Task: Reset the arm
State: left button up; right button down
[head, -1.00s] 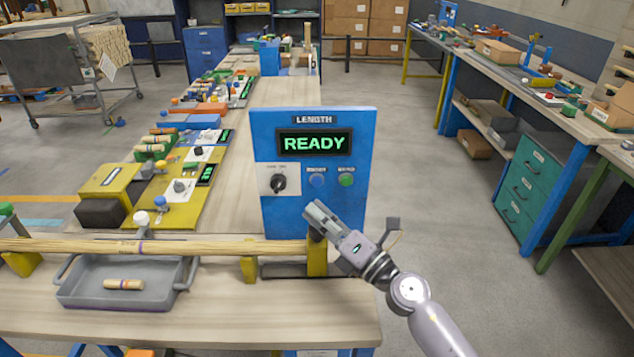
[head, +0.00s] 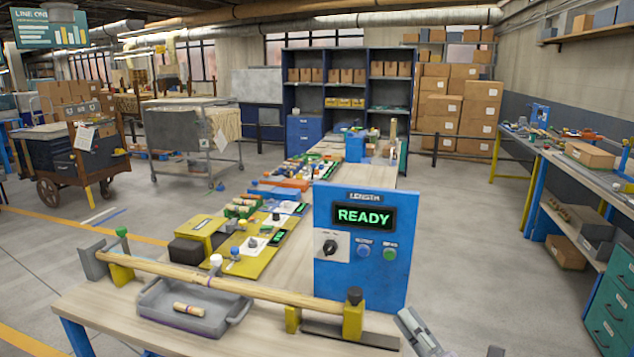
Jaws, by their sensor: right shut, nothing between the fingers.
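My right gripper (head: 418,328) shows at the bottom edge of the head view, right of the bench's near corner. Its fingers are shut and empty. The rest of my right arm is out of the picture, and my left gripper is not seen. The blue panel (head: 362,285) marked LENGTH stands upright to the gripper's upper left. Its screen (head: 363,216) reads READY in green. A long wooden rod (head: 235,287) lies across yellow supports (head: 353,322) at the front of the bench, apart from the gripper.
A grey tray (head: 160,312) holding a short wooden piece (head: 189,309) sits below the rod. The wooden bench (head: 95,300) runs away to the back with several fixtures. The floor (head: 470,250) right of it is clear up to another bench (head: 575,172).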

jog(key=s+d+f+m+g+h, duration=0.2)
jog(key=s+d+f+m+h, duration=0.35)
jog(key=m, duration=0.55)
jog(key=s+d+f+m+g+h, duration=0.25)
jog(key=d+f+m+h, duration=0.3)
jog(key=m+h, duration=0.35)
jog(key=s+a+f+m+g+y, duration=0.35)
jog(key=s+f+g, duration=0.2)
jog(key=s, duration=0.45)
jog(key=s+a+f+m+g+y, duration=0.25)
jog(key=s+a+f+g, duration=0.35)
jog(key=s, duration=0.5)
notch_tip(320, 180, down, 27)
jog(key=s+d, duration=0.1)
jog(key=s, duration=0.1)
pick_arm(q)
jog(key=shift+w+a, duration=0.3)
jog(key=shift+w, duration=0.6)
pick_arm(e)
jog(key=s+d+f+g, duration=0.2)
jog(key=s+d+f, duration=0.1)
jog(key=s+f, duration=1.3)
jog(key=shift+s+d+f, duration=0.15)
jog(key=shift+s, duration=0.15)
